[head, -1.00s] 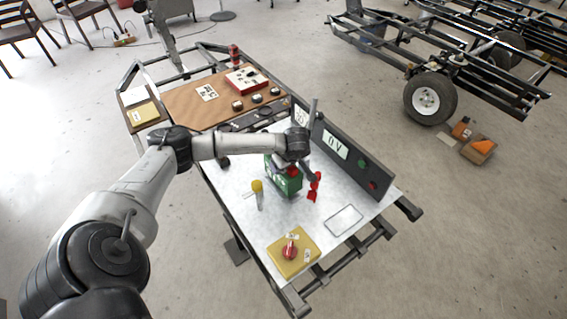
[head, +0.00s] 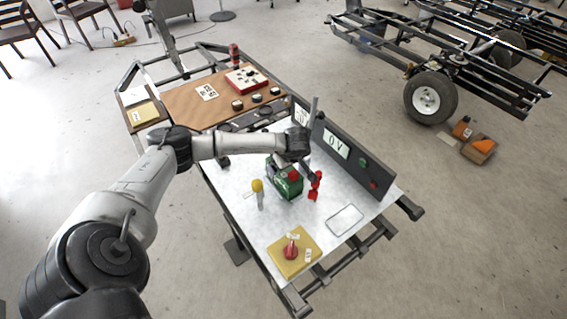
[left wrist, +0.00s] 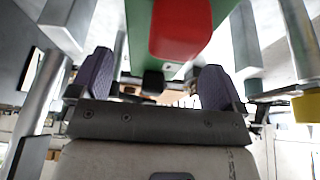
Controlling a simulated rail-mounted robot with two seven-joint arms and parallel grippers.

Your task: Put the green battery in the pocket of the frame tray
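The green battery (head: 287,187) with a red cap (head: 293,174) stands on the pale bench top (head: 232,185), under my left gripper (head: 308,175). In the left wrist view, the green body (left wrist: 138,30) and red cap (left wrist: 180,28) fill the top middle. A black cap (left wrist: 153,82) shows between the two finger pads of my left gripper (left wrist: 155,85). The pads stand apart, with gaps beside the black cap. A thin pale rectangular outline (head: 345,219) lies on the bench at right; I cannot tell whether it is the tray's pocket. My right gripper is out of view.
A dark upright panel (head: 338,146) with a display runs behind the battery. A red part (head: 314,187) and a yellow-topped tool (head: 258,187) flank the battery. A yellow block with a red knob (head: 291,251) sits at the front. A brown board (head: 190,106) lies farther back.

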